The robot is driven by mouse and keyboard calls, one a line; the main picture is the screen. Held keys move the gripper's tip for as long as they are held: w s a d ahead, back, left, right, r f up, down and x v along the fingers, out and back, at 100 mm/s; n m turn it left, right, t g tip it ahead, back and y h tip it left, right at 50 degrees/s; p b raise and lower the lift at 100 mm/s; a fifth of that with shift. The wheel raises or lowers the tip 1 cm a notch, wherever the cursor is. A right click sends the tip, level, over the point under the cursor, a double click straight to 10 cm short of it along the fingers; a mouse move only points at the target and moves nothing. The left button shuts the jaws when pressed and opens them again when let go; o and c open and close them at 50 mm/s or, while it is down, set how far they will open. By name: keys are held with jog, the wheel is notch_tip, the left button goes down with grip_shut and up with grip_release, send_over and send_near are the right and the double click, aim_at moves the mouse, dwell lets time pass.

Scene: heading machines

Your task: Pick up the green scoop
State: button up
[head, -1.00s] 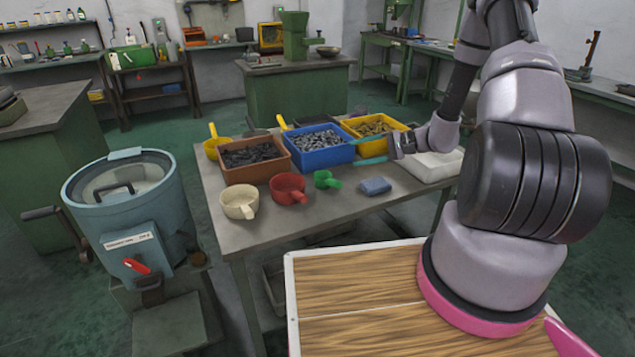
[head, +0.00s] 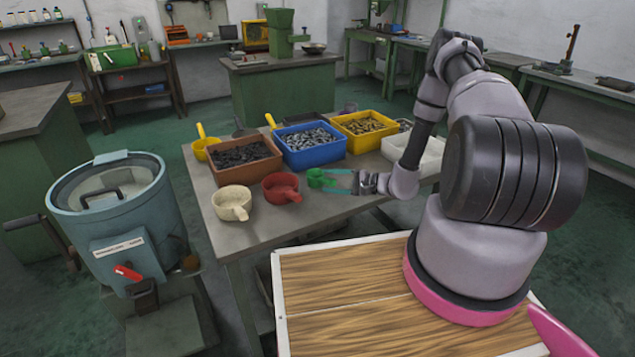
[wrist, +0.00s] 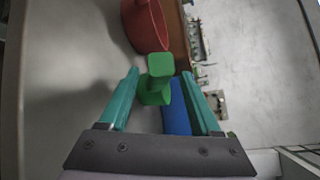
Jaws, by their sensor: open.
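The green scoop (head: 316,178) stands on the table right of the red scoop (head: 281,187). In the wrist view the green scoop (wrist: 158,80) lies between the two teal fingers, its handle end toward the camera. My gripper (head: 329,181) is open and low over the table, reaching in from the right, with a finger on either side of the scoop. The gap to each finger shows in the wrist view (wrist: 159,74); neither finger clearly touches it. The fingers partly cover the scoop in the head view.
A cream scoop (head: 232,203) stands to the left. Behind are a brown bin (head: 243,172), a blue bin (head: 312,158), a yellow bin (head: 368,143) and a white tray (head: 430,165). The table's (head: 290,225) front strip is clear. The blue block is not visible in the head view.

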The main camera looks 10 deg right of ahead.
aim_at(322, 181)
jog(key=x, duration=0.4)
jog(key=shift+a+f, duration=0.1)
jog(key=shift+a, duration=0.2)
jog(key=shift+c, duration=0.3)
grip_shut()
notch_tip(322, 181, up, 10)
